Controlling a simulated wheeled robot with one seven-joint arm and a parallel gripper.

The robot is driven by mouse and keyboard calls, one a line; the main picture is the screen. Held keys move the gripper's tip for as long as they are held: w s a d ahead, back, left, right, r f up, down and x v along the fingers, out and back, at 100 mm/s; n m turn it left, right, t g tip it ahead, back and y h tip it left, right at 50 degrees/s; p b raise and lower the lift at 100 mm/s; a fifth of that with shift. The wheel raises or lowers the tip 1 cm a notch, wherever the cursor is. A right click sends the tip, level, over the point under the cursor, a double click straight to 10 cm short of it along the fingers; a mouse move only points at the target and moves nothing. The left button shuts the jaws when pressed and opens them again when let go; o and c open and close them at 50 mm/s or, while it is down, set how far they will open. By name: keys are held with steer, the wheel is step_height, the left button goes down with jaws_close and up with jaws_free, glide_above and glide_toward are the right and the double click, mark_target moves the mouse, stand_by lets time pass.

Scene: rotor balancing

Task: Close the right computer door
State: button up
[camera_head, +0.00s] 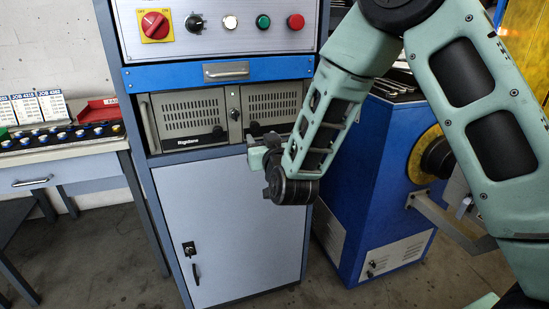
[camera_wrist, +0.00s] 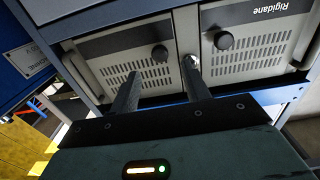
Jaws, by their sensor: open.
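The right computer door (camera_head: 275,102) is a grey vented panel in the upper bay of the cabinet. It looks about flush with the bay, but I cannot tell if it is fully closed. Its lower part is partly hidden by my arm. In the wrist view, turned nearly upside down, this door (camera_wrist: 112,45) is on the left, with a black knob. The left computer door (camera_head: 188,118) is beside it and shows at right in the wrist view (camera_wrist: 255,60). My gripper (camera_wrist: 160,70) is open and empty, its fingers pointing at the right door's knob area. Contact is unclear.
A blue drawer (camera_head: 225,72) with a metal handle is above the computers. A grey cabinet door (camera_head: 235,225) is below. A blue machine (camera_head: 370,190) stands close on the right.

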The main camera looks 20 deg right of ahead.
steer(key=s, duration=1)
steer(key=shift+s+b, duration=0.3)
steer(key=shift+s, duration=0.05)
steer(key=s+a+f+n+g+y, duration=0.5)
steer(key=s+a+g, duration=0.5)
steer(key=s+a, duration=0.1)
steer(key=s+d+r+n+g+h, duration=0.1)
steer(key=s+d+g+h, duration=0.2)
steer(key=s, duration=0.5)
steer(key=s+d+n+g+h, duration=0.1)
steer(key=s+d+n+g, duration=0.15)
steer(key=s+g, duration=0.45)
step_height(320, 180, up, 16)
steer(key=s+d+t+p, duration=0.1)
steer(key=s+t+p, duration=0.1)
steer(key=p, duration=1.4)
steer(key=shift+s+m, duration=0.15)
steer(key=shift+m, duration=0.2)
